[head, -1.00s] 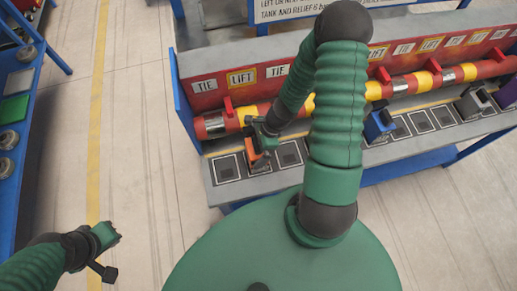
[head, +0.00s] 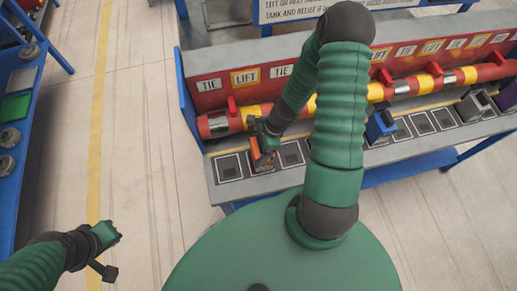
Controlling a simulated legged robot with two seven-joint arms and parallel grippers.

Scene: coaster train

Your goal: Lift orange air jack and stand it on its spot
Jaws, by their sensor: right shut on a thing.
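The orange air jack (head: 263,157) is at the left part of the bench, over a row of dark square spots. It covers most of the spot under it, between a bare spot (head: 230,167) on its left and another (head: 291,153) on its right. My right gripper (head: 264,141) is shut on the jack's top from above. I cannot tell whether the jack's base touches the bench. My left gripper (head: 115,234) is over the floor at lower left, far from the jack; its fingers are too small to read.
A red and yellow pipe (head: 222,124) runs behind the spots, below a red panel with TIE and LIFT labels (head: 245,78). A blue jack (head: 380,126) and a grey one (head: 473,106) stand farther right. A blue rack (head: 20,175) is at far left.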

